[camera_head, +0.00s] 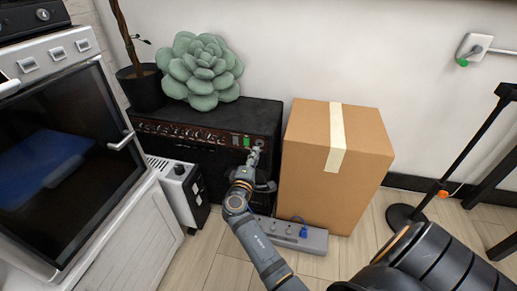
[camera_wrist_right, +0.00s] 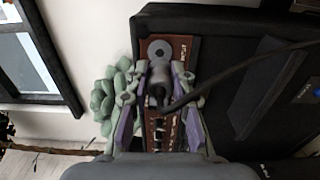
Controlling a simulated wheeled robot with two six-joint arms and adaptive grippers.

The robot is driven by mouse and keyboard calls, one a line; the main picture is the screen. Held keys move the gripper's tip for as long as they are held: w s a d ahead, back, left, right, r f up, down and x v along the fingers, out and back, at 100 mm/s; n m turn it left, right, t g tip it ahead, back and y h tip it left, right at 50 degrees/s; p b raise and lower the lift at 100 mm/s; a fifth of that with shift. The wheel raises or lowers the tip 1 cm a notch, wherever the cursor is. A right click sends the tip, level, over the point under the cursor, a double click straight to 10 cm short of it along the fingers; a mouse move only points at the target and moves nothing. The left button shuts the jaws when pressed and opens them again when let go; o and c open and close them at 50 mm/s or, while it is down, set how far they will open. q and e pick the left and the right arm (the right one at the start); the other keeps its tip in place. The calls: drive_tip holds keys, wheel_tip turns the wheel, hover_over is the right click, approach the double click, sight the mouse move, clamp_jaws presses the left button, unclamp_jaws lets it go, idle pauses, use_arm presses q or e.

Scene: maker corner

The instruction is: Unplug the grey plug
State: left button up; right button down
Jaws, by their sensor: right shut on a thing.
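My right gripper (camera_head: 255,155) reaches the right end of the front panel on the black amplifier (camera_head: 262,115). In the right wrist view its two fingers (camera_wrist_right: 158,88) are closed on the grey plug (camera_wrist_right: 159,77), a small grey cylinder. A dark cable (camera_wrist_right: 215,82) runs from the plug to the right. A round grey socket (camera_wrist_right: 160,46) with a dark centre shows on the brown panel just beyond the plug. I cannot tell whether plug and socket touch. The plug is too small to make out clearly in the head view. My left gripper is not in view.
A cardboard box (camera_head: 335,160) stands close right of the amplifier. A grey power strip (camera_head: 300,236) with a blue plug (camera_head: 303,231) lies on the floor in front. A white and black unit (camera_head: 185,192) stands at left. A green succulent (camera_head: 202,72) sits on the amplifier.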

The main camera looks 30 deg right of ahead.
drive_tip(key=shift+v, duration=1.05)
